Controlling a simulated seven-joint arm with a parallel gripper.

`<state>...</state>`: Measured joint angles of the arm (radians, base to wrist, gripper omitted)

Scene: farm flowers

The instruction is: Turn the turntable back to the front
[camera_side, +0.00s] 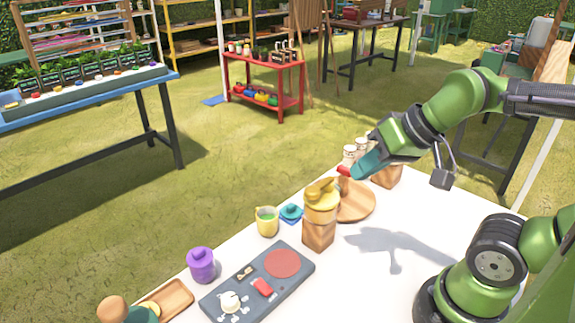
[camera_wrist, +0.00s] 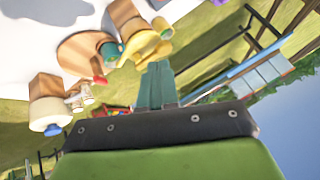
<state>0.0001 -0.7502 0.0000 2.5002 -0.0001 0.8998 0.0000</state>
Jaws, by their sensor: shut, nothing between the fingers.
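The turntable appears to be the round wooden disc (camera_side: 358,203) on the white table, behind and right of a wooden block. It also shows in the wrist view (camera_wrist: 78,50), at upper left. A small red part (camera_side: 344,170) shows near its far edge, and also in the wrist view (camera_wrist: 99,80). A green-topped round piece (camera_wrist: 110,50) is at its edge, partly hidden by a yellow watering can. My gripper (camera_side: 364,168) hangs above the disc's far side, apart from it. Its teal fingers (camera_wrist: 155,85) are shut and empty.
The yellow watering can (camera_side: 321,198) sits on a wooden block (camera_side: 318,234) close to the disc. White figures (camera_side: 350,154) and another wooden block (camera_side: 388,177) stand behind. A grey panel (camera_side: 245,295), yellow mug (camera_side: 267,222) and purple pot (camera_side: 201,265) are nearer. The table right of the disc is clear.

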